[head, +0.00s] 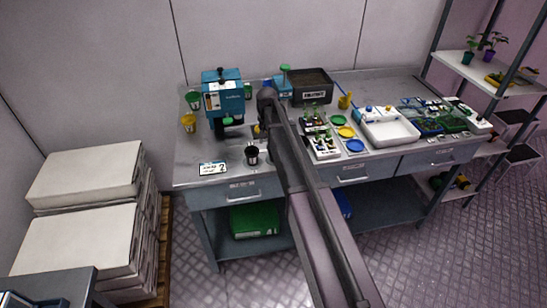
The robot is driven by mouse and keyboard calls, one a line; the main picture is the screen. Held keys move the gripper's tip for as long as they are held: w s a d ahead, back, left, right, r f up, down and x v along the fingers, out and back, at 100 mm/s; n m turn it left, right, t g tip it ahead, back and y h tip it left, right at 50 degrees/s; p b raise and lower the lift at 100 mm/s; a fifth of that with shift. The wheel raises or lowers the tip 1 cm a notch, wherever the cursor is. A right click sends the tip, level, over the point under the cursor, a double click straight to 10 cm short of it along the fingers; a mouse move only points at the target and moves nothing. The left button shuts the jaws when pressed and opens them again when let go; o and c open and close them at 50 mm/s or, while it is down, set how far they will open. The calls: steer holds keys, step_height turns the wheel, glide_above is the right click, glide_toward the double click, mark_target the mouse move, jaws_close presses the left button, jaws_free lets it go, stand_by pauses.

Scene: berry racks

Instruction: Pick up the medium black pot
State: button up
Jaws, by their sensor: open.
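A black pot (251,156) with a pale label stands upright near the front edge of the steel workbench (205,150), left of my arm. It is the only black pot I can make out on the bench, and its size class cannot be read. My gripper (258,131) is at the far end of my arm, just behind and slightly right of the black pot in the picture. It is small, dark and partly hidden by my arm. It is open and apart from the pot, with nothing seen held in it.
A blue machine (223,92) stands behind left, near a yellow pot (188,122) and a green pot (193,100). A number card (213,168) lies left of the black pot. A dark soil bin (312,86), a plant tray (319,135) and a white basin (390,130) crowd the right.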

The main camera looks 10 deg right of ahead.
stand_by(0.3)
steer(key=f+b, duration=0.3)
steer(key=shift+s+d+f+b, duration=0.25)
steer(key=shift+d+b, duration=0.05)
steer(key=shift+d, duration=0.05)
steer(key=shift+f+b, duration=0.85)
steer(key=shift+r, duration=0.1)
jaws_close()
steer(key=shift+a, duration=0.1)
